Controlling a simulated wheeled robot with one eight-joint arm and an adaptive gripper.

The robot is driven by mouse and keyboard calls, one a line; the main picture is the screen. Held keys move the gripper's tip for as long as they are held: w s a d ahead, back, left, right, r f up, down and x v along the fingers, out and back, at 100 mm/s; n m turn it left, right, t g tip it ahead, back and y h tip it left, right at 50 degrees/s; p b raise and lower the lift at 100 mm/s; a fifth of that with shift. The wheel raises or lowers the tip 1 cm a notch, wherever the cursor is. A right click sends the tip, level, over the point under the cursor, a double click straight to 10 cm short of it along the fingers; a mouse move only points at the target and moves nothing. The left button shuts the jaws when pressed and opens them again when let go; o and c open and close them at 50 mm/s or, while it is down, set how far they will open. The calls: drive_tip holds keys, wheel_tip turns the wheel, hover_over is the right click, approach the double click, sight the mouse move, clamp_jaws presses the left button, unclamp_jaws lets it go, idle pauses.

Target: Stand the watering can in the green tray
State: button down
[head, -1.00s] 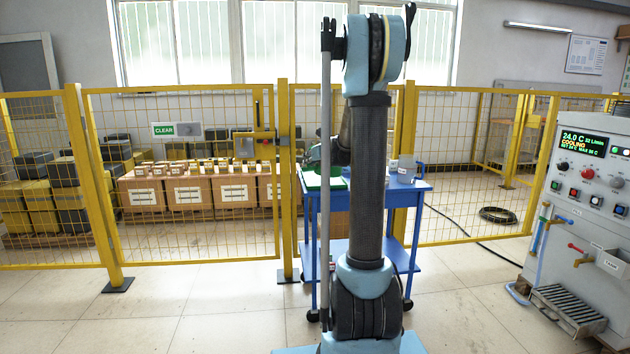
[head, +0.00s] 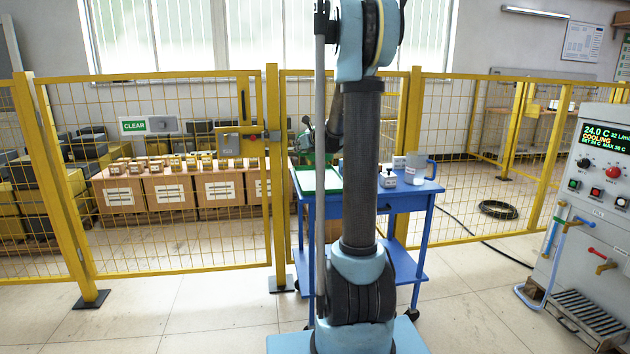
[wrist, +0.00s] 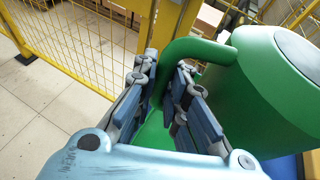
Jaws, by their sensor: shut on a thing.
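The green watering can (wrist: 265,90) fills the right of the wrist view, with a dark round top. Its curved handle (wrist: 200,50) runs between the two fingers of my gripper (wrist: 166,72), which is shut on it. In the head view, a bit of green (head: 304,142) shows behind my arm, above the cart; my gripper there is mostly hidden. The green tray (head: 330,190) with a pale inside lies on the left of the blue cart's top, partly covered by my arm. I cannot tell whether the can touches the tray.
A control cabinet (head: 600,200) stands at the right. The floor at front left is clear.

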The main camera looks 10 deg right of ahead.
drive_tip(key=shift+w+f, duration=0.15)
drive_tip(key=shift+f, duration=0.1)
wheel_tip(320, 180, down, 4)
drive_tip(key=shift+w+a+f, duration=0.1)
drive_tip(key=shift+a+f, duration=0.05)
drive_tip(key=shift+f, duration=2.55)
drive_tip(key=c, duration=1.6)
unclamp_jaws()
drive_tip(key=shift+c, duration=0.2)
